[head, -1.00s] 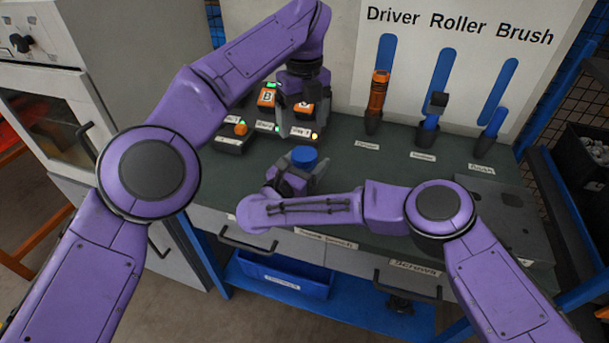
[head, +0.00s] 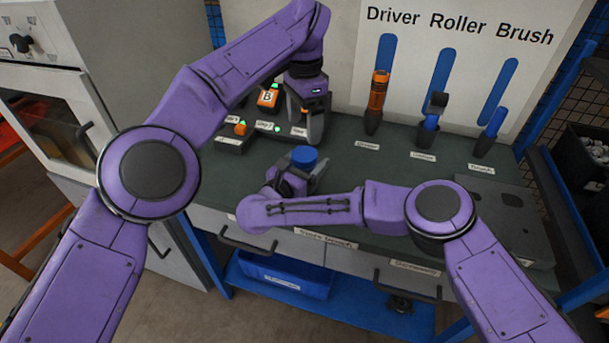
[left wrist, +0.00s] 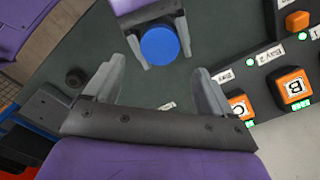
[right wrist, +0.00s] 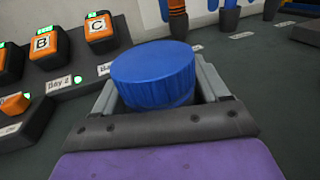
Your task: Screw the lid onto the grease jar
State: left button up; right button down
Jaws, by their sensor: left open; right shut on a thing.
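A round blue lid (head: 304,155) sits level over the jar at the bench's front middle. It also shows in the left wrist view (left wrist: 159,46) and the right wrist view (right wrist: 153,68). My right gripper (head: 297,172) is shut on the jar below the lid. In the right wrist view the narrower blue part under the lid's rim (right wrist: 160,100) lies between its fingers; the rest of the jar is hidden. I cannot tell how tightly the lid sits. My left gripper (head: 312,136) is open and empty, pointing down, behind and above the lid, apart from it.
Orange blocks marked B (head: 267,97) and C (right wrist: 101,27) stand in labelled bays left of the lid, close to my left gripper. An orange driver (head: 378,92), a roller (head: 432,112) and a brush (head: 492,127) stand in holders behind right.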

aim_at(304, 153)
pick_arm(q)
notch_tip(304, 153, down, 8)
jog(key=shift+r, duration=0.1)
dwell(0.4)
jog(key=c, duration=1.1)
jog(key=m, duration=0.3)
jog(key=o, duration=1.2)
jog(key=shift+s+d, duration=0.1)
